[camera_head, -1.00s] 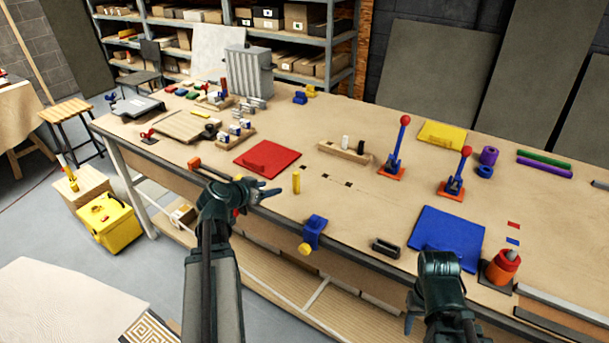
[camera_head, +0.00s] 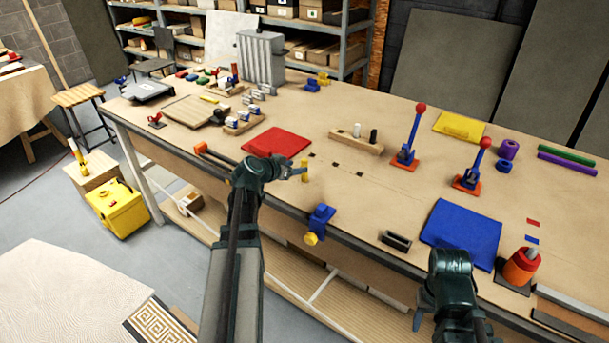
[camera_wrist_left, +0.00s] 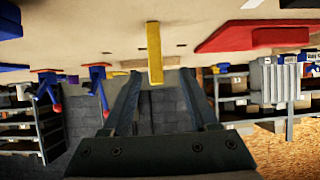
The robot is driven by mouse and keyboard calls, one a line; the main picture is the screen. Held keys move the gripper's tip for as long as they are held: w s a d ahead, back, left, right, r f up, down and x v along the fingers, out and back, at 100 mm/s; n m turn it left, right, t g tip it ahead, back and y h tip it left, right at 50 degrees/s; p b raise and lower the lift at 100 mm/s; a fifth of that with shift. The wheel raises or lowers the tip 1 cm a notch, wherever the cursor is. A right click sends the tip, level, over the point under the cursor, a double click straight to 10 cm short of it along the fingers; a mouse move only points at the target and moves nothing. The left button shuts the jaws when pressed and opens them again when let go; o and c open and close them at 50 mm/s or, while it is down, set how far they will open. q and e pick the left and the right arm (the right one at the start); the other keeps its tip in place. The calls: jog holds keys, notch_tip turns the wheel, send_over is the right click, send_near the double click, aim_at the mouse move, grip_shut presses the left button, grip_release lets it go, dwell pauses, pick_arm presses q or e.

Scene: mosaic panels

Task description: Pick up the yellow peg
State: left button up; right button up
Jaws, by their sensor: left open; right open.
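The yellow peg (camera_head: 305,172) stands upright on the workbench (camera_head: 340,205), right of the red panel (camera_head: 276,142). My left gripper (camera_head: 298,172) is open at the peg, close above the bench's front edge. In the left wrist view, which is upside down, the peg (camera_wrist_left: 154,52) lies between the two open fingers (camera_wrist_left: 158,85), near their tips. I cannot tell whether a finger touches it. My right gripper (camera_head: 418,320) is at the front edge below the blue panel (camera_head: 461,234); its fingers are mostly hidden.
A blue clamp with a yellow knob (camera_head: 319,224) sits on the front edge, right of the peg. A wooden block with pegs (camera_head: 356,141) and two joystick-like levers (camera_head: 412,140) stand farther back.

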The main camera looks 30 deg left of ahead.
aim_at(303, 165)
pick_arm(q)
jog(key=shift+d+b+x, duration=0.15)
jog(key=shift+b+x, duration=0.45)
jog(key=shift+x, duration=0.75)
jog(key=shift+d+b+x, duration=0.15)
jog(key=shift+b+x, duration=0.45)
jog(key=shift+x, duration=0.8)
jog(key=shift+r, duration=0.25)
jog(key=shift+c, duration=0.4)
grip_shut()
